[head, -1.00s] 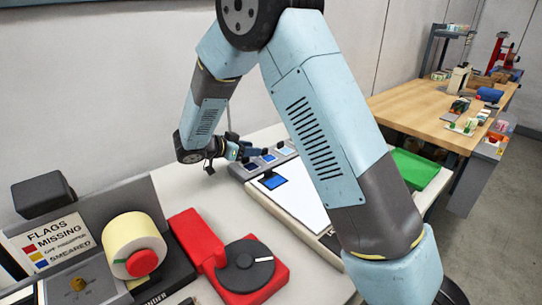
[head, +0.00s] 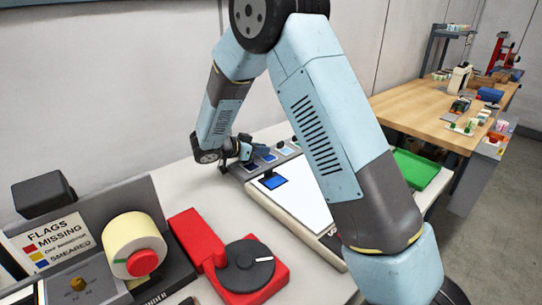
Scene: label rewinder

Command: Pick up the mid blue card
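A row of cards in blue shades lies in a grey holder (head: 238,171) along the far-left end of the white board. They include a darker blue card (head: 252,166), a blue card (head: 269,158) and a paler blue card (head: 285,150). Another blue card with a dark edge (head: 273,182) lies on the white board. I cannot tell for sure which is the mid blue one. My gripper (head: 250,151) is small and dark, just above and behind the row's left part. Its fingertips are too small to tell whether they are open or hold anything.
The white board (head: 300,200) lies on a pale bench, partly hidden by my arm. A red rewinder unit with a dark disc (head: 247,264) and a label roll (head: 133,243) stand in front. A green tray (head: 415,168) lies right. A wall is close behind.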

